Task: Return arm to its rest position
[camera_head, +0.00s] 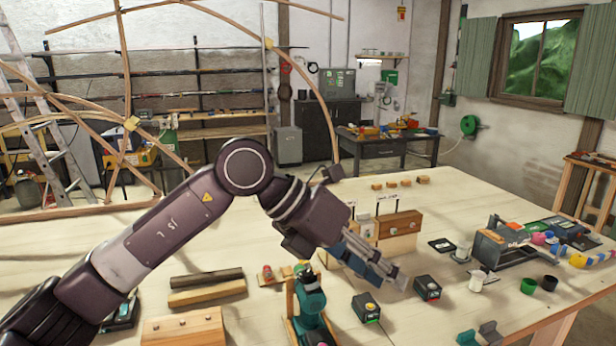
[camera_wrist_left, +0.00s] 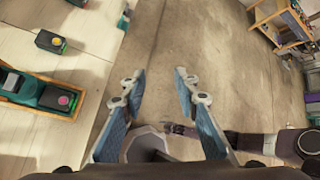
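My left arm comes in from the left in the head view, bent at a dark elbow over the workbench. Its left gripper (camera_head: 392,275) hangs above the bench top, near two small dark boxes with buttons. In the left wrist view the left gripper (camera_wrist_left: 158,82) has its two blue fingers spread wide, with nothing between them and bare floor behind. A dark arm link of mine (camera_wrist_left: 255,142) lies at the lower right of that view.
The workbench (camera_head: 300,215) carries wood strips (camera_head: 207,288), a green tool (camera_head: 312,310), a button box (camera_head: 427,288) below the gripper and a grey-orange machine (camera_head: 497,243). Bent laths (camera_head: 125,70) stand at the back left. The floor (camera_wrist_left: 215,40) beside the bench is clear.

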